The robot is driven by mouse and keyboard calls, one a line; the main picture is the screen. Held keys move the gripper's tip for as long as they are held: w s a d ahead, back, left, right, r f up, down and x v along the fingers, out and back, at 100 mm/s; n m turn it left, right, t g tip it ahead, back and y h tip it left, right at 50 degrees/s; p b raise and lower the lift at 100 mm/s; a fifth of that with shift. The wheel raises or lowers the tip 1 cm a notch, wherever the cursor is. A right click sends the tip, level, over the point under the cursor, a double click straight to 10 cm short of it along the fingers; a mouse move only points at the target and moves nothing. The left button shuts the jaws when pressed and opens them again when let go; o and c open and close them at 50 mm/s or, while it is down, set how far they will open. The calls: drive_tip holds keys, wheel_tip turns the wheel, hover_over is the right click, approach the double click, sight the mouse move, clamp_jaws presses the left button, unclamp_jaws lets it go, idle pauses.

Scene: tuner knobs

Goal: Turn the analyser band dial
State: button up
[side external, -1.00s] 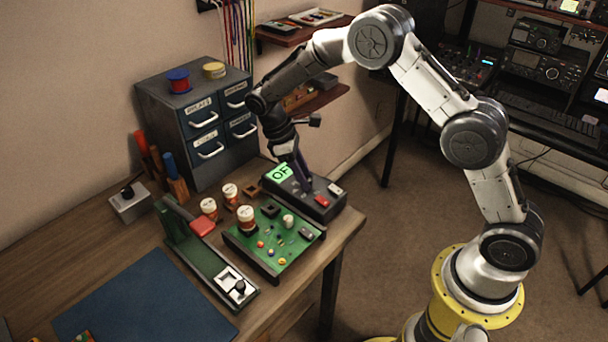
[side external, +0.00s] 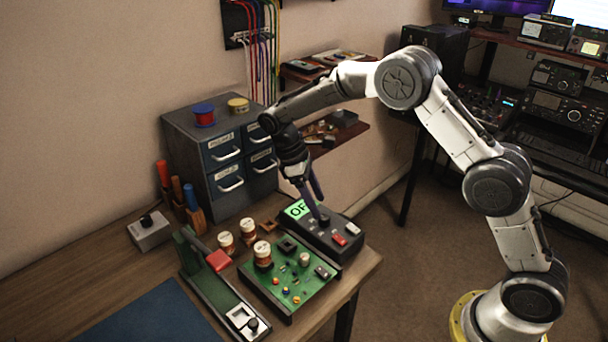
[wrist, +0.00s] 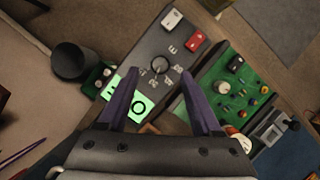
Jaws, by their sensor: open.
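The analyser is a dark box (side external: 340,243) at the table's far right corner, with a green lit display (side external: 297,209) whose text is partly hidden. Its band dial (wrist: 159,65) is a round dark knob with a pale pointer mark and numbers around it in the wrist view. The dial (side external: 323,217) also shows in the side view, just below the fingers. My gripper (wrist: 158,75) is open and empty, with its purple fingers on either side of the dial in the wrist view. In the side view my gripper (side external: 319,201) hovers above the box, apparently clear of the dial.
A red switch (side external: 339,240) and a white switch (side external: 353,229) sit on the box beside the dial. A green circuit board (side external: 270,287) with small parts stands close in front. Small jars (side external: 263,254) and a drawer cabinet (side external: 205,150) stand to the left.

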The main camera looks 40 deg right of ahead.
drive_tip(key=v, duration=0.9)
drive_tip(key=shift+r, duration=0.25)
drive_tip(key=s+d+r+m+t+y, duration=0.1)
drive_tip(key=s+d+r+t, duration=0.1)
drive_tip(key=s+r, duration=0.65)
drive_tip(key=s+d+r+m+t, duration=0.1)
drive_tip(key=s+d+r+t, duration=0.15)
drive_tip(key=s+r, duration=0.55)
drive_tip(key=s+m+t+y, duration=0.1)
drive_tip(key=s+m+t, duration=0.15)
drive_tip(key=s, duration=0.75)
drive_tip(key=s+a+f+m+t, duration=0.1)
drive_tip(key=s+f, duration=0.3)
drive_tip(key=f, duration=0.5)
drive_tip(key=shift+s+m+t+y, duration=0.3)
drive_tip(key=shift+s+m+t, duration=0.1)
drive_tip(key=shift+m+t, duration=0.3)
